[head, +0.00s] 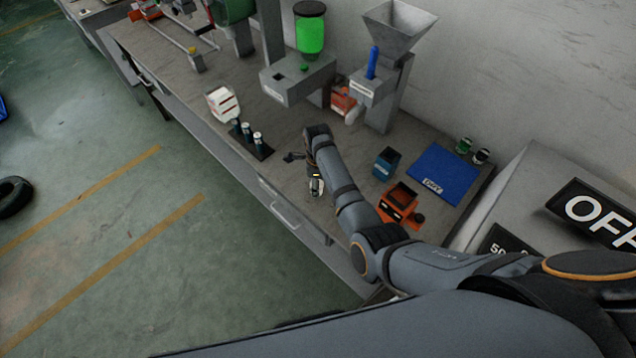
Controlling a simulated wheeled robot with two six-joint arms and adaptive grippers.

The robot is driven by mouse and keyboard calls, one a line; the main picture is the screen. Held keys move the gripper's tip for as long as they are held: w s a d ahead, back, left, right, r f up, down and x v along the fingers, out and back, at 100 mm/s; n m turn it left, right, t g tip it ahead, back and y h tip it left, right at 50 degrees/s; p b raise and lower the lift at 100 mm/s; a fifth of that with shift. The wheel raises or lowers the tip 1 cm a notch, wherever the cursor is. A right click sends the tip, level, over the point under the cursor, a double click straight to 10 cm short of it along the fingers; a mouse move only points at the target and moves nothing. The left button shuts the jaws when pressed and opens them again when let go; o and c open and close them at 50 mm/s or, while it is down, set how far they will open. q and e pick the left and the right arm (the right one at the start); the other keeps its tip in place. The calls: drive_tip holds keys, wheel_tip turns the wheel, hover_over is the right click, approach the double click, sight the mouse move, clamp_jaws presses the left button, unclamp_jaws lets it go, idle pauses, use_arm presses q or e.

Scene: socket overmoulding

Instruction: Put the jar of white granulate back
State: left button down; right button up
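Two small jars stand at the back right of the bench by the wall. One is green (463,146). The other jar (481,156) is dark with a pale rim; I cannot make out its contents, so I cannot tell if it holds white granulate. My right arm reaches in from the right, and its gripper (317,187) is over the front of the bench. The gripper end is small, pale and dark, and its fingers cannot be made out. I cannot tell if it holds anything. My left gripper is not in view.
A blue mat marked DRY (446,172), a dark blue box (386,163) and an orange device (399,203) lie right of my arm. A hopper machine (383,98) and a green-hopper machine (298,78) stand behind. Dark cylinders (246,134) and a white-red box (222,103) stand left.

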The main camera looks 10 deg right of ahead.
drive_tip(key=shift+a+r, duration=0.1)
drive_tip(key=shift+r, duration=0.2)
wheel_tip(320, 180, up, 10)
drive_tip(key=p, duration=1)
drive_tip(key=shift+f, duration=0.25)
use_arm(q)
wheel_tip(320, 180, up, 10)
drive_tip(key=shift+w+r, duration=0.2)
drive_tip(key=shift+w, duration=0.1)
use_arm(e)
wheel_tip(320, 180, up, 2)
drive_tip(key=shift+r, duration=0.15)
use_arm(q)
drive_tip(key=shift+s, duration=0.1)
use_arm(e)
drive_tip(key=shift+s, duration=0.15)
